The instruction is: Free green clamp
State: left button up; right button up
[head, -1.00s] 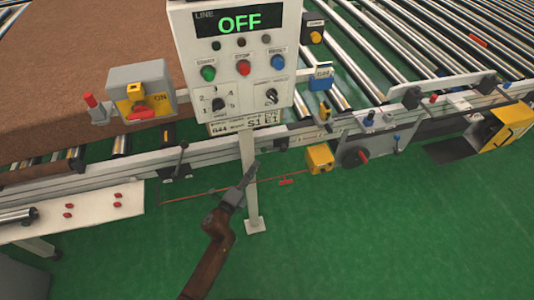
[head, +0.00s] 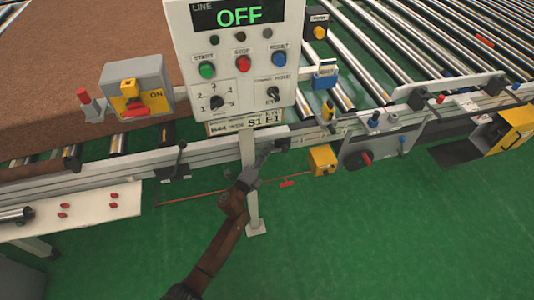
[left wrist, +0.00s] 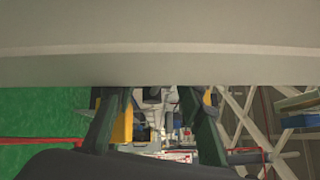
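I cannot clearly make out a green clamp in either view. My left gripper (head: 266,150) reaches up from the bottom of the head view, in front of the panel's white post, with its tips by the near side rail (head: 215,151) of the conveyor. In the left wrist view its two dark fingers (left wrist: 152,120) stand apart, with yellow parts beside them and nothing seen held between them. A broad pale beam (left wrist: 160,45) crosses the top of that view and hides the fingertips. My right gripper is not in view.
A control panel (head: 240,70) reading OFF stands on a white post. A grey switch box (head: 152,82) marked ON is left of it. A yellow box (head: 322,158) and a grey box with a red knob (head: 372,150) hang along the rail.

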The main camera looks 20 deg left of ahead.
pick_arm(q)
grip_shut()
dwell(0.6)
